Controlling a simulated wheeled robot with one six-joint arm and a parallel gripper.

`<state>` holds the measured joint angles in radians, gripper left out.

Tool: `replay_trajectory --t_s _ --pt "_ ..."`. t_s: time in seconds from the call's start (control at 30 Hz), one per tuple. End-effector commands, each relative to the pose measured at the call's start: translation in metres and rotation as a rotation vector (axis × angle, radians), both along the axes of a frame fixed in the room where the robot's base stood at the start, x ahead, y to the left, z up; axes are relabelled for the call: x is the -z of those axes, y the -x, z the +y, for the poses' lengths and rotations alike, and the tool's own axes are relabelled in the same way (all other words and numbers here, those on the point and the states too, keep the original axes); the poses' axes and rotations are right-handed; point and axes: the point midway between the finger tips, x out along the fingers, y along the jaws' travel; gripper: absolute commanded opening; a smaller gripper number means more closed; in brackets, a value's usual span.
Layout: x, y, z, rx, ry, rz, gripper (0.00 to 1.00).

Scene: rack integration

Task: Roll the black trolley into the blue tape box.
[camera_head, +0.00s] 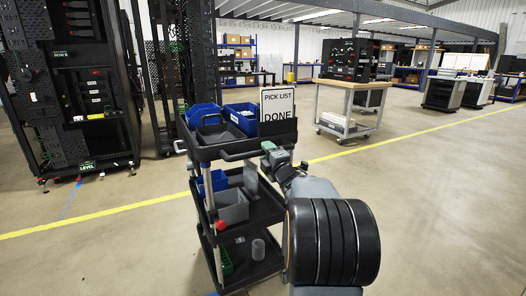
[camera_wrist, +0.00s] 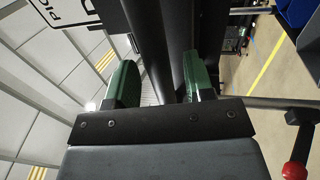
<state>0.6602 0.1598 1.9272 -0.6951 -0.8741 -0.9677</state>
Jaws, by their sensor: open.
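The black trolley (camera_head: 270,211) stands upright in the middle of the head view, with three tiers. Blue and grey bins sit on it, and a "PICK LIST DONE" sign (camera_head: 277,104) stands at its top. My gripper (camera_head: 270,152) is at the trolley's near right top edge, by its handle (camera_head: 236,155). In the wrist view my gripper (camera_wrist: 163,85) is open, its green fingers on either side of a dark bar (camera_wrist: 173,40). I cannot tell whether they touch it. A short blue tape strip (camera_head: 70,200) lies on the floor at left; no full box outline shows.
A tall black rack (camera_head: 75,95) stands at the left, with another open rack behind the trolley. A wooden-topped cart (camera_head: 350,84) stands at the back right. A yellow floor line (camera_head: 110,212) crosses behind the trolley. The floor at right is clear.

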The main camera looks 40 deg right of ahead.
Motion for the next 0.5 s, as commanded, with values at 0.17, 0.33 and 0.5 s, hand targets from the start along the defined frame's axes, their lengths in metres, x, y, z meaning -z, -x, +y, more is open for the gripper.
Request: replay_trajectory --t_s 0.17,0.33,0.5 --pt "-0.003 -0.019 -0.002 -0.001 0.0 0.0 0.48" --pt "-0.005 -0.027 -0.004 0.0 -0.001 0.0 0.48" --pt "-0.006 -0.029 -0.004 0.0 -0.001 0.0 0.48"
